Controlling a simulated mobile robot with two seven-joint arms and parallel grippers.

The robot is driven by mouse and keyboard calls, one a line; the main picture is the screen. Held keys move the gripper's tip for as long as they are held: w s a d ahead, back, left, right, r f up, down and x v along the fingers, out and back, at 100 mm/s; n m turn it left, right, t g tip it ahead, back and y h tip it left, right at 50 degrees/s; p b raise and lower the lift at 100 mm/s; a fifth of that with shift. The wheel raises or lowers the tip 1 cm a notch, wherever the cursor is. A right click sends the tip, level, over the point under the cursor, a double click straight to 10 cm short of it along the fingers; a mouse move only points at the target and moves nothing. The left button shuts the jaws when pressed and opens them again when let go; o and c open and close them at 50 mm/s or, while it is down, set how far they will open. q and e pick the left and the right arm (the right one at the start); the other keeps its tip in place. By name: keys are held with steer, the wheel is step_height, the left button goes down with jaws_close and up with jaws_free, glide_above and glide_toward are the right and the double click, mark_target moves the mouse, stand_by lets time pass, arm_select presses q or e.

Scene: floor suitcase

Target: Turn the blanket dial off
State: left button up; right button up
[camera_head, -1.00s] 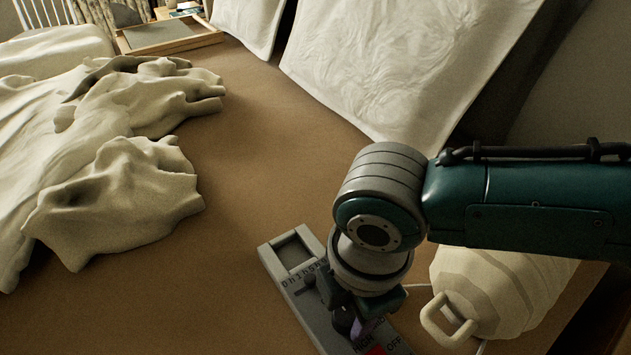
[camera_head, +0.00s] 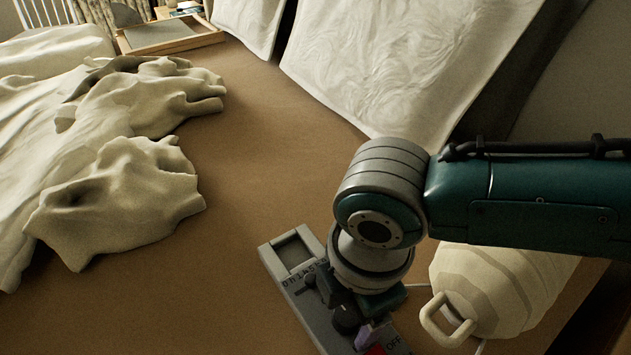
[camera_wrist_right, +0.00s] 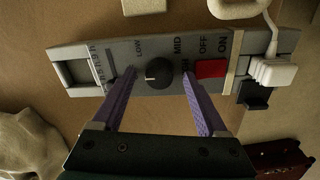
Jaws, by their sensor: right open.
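The grey blanket control panel (camera_head: 292,290) lies on the brown bed surface at the lower middle of the head view. In the wrist view the panel (camera_wrist_right: 75,72) carries a round black dial (camera_wrist_right: 159,72) among LOW, MID and HIGH marks, with a red switch (camera_wrist_right: 211,69) by OFF and ON. The dial's exact pointer direction is hard to tell. My right gripper (camera_wrist_right: 158,80) is open, its purple fingers on either side of the dial with gaps showing. In the head view my right gripper (camera_head: 348,312) partly covers the panel.
A white plug with a cord (camera_wrist_right: 272,70) sits at the panel's right end. A pale ribbed container with a handle (camera_head: 500,285) stands right of the panel. Crumpled blanket (camera_head: 120,205) lies left, pillows (camera_head: 400,65) behind. The bed's middle is clear.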

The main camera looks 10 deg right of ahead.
mark_target(351, 317)
steer(key=r+p, duration=0.3)
steer(key=r, duration=0.5)
steer(key=shift+s+r+p, duration=0.1)
steer(key=shift+s+p, duration=0.1)
steer(key=shift+p, duration=0.1)
steer(key=shift+r, duration=0.55)
